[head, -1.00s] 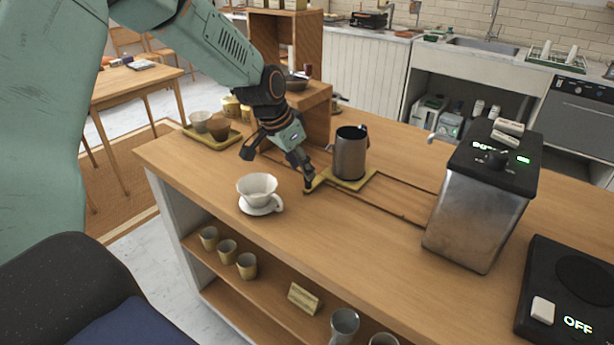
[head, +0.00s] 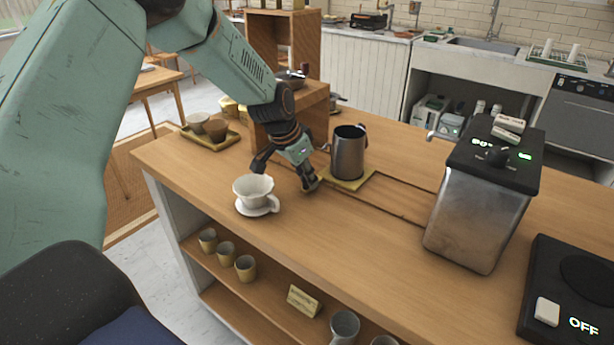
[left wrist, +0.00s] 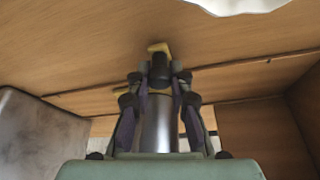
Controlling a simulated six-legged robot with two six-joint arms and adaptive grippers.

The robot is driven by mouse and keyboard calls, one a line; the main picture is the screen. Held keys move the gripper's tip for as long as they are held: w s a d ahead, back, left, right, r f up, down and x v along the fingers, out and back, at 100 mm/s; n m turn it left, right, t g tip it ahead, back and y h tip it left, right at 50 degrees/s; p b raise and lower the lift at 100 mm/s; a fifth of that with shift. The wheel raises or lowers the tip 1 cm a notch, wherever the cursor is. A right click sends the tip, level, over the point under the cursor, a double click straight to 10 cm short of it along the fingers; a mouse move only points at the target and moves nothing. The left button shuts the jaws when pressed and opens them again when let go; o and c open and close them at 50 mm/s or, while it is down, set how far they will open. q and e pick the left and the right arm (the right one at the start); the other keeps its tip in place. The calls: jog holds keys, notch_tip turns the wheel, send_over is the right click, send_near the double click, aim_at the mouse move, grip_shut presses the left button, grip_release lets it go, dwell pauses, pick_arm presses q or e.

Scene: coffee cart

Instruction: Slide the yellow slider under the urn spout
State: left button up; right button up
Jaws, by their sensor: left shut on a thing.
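The yellow slider (head: 357,183) is a flat plate on the wooden counter, at the left end of a dark-lined track. A dark metal pitcher (head: 347,153) stands upright on it; it also shows in the left wrist view (left wrist: 159,125). My left gripper (head: 311,183) points down at the slider's left end, shut on its yellow end piece. In the left wrist view a yellow bit (left wrist: 160,47) shows just beyond my fingertips (left wrist: 160,72); the fingers hide the grip itself. My right gripper is not in view.
A white dripper cup (head: 253,187) on a saucer stands close left of my gripper. A wooden shelf box (head: 316,110) stands behind it. A tray of cups (head: 213,143) is at the far left. The track (head: 405,196) between slider and urn is clear.

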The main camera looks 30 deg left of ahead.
pick_arm(q)
jog(key=shift+s+a, duration=0.1)
jog(key=shift+s, duration=0.1)
grip_shut()
